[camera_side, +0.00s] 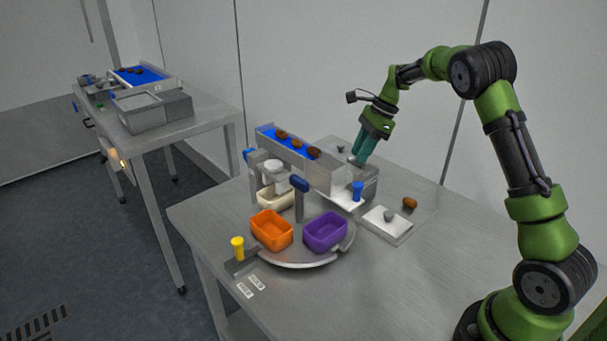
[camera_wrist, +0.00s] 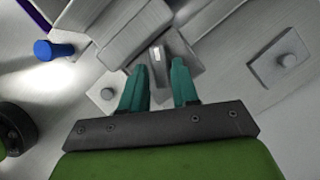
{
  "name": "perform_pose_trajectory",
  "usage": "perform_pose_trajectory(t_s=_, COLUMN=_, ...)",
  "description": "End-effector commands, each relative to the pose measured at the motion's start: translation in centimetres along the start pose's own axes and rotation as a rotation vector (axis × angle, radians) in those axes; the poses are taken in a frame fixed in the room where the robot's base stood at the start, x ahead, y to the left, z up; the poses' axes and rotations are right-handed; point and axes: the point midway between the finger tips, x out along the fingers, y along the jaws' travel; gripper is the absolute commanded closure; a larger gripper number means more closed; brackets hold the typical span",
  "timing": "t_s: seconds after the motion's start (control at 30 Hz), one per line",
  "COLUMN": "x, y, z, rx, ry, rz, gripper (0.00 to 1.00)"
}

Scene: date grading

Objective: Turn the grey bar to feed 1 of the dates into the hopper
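Several brown dates (camera_side: 297,143) lie in a row on the blue-floored chute (camera_side: 265,131), which ends at a grey housing (camera_side: 325,176). My gripper (camera_side: 358,160) points down over the right part of this housing. In the side view the fingers largely hide the bar. I cannot tell for sure which part is the hopper.
A blue knob (camera_side: 357,190) stands in front of the housing. A white plate with a grey knob (camera_side: 388,222) and a loose brown date (camera_side: 410,202) are to the right. Orange (camera_side: 271,230) and purple (camera_side: 325,232) bins sit on a round tray. The table's right front is clear.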

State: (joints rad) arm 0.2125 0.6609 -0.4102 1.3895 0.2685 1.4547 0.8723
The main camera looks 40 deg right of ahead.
Motion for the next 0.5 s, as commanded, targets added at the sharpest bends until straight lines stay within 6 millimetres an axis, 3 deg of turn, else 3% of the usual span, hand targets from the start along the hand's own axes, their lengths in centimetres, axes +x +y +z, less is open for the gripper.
perform_pose_trajectory(t_s=0.5, x=-12.1, y=-0.1, z=-0.1, rx=0.002, ry=0.0, rz=-0.006, gripper=0.7)
